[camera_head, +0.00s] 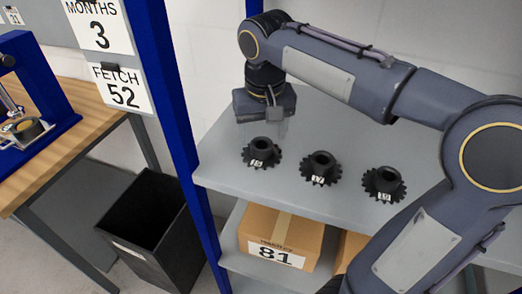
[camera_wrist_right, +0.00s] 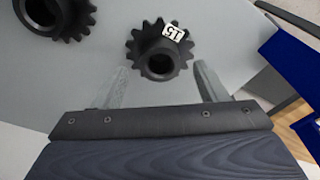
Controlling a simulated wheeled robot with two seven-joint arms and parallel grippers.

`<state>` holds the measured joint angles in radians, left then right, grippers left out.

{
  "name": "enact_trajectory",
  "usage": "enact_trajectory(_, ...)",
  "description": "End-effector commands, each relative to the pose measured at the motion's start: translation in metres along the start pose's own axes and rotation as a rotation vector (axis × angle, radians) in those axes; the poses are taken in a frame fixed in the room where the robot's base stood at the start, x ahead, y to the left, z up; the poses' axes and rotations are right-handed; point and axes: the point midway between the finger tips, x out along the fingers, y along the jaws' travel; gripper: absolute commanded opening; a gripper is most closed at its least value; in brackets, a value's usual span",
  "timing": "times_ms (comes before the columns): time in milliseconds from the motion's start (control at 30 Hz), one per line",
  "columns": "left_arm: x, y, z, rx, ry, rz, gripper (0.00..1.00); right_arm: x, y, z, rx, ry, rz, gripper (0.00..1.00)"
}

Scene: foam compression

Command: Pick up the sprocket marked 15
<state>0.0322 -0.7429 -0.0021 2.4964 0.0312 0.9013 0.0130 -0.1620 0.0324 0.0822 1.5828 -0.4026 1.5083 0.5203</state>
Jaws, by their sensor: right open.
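The sprocket marked 15 (camera_head: 262,153) is a black toothed wheel with a raised hub and a white label. It lies flat at the left of a row of sprockets on the grey shelf (camera_head: 222,168). My right gripper (camera_head: 268,126) is open and empty, just above and behind it in the head view. In the right wrist view the sprocket (camera_wrist_right: 160,50) shows its label 15 clearly, beyond and between the two spread fingertips, not touching them. My left gripper is not in view.
Two similar sprockets stand to the right, one marked 17 (camera_head: 320,167) and another (camera_head: 383,184) that seems marked 19. A blue post (camera_head: 172,110) edges the shelf at left. A box marked 81 (camera_head: 282,238) sits below. A black bin (camera_head: 150,225) stands on the floor.

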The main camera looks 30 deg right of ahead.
Motion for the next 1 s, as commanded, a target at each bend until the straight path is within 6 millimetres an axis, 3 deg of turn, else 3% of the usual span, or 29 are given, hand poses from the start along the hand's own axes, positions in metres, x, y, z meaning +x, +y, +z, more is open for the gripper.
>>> enact_trajectory(200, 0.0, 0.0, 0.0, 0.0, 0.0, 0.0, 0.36, 0.026, 0.0, -0.001, 0.001, -0.001, 0.0, 0.66)
enact_trajectory(467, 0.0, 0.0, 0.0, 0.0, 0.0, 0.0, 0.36, 0.029, 0.0, -0.002, 0.0, 0.001, -0.001, 0.66)
enact_trajectory(900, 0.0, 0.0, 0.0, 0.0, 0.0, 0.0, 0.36, 0.028, 0.0, -0.002, 0.0, 0.001, -0.001, 0.08)
enact_trajectory(1000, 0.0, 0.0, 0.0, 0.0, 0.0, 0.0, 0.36, 0.028, 0.0, -0.002, 0.0, 0.002, -0.002, 0.08)
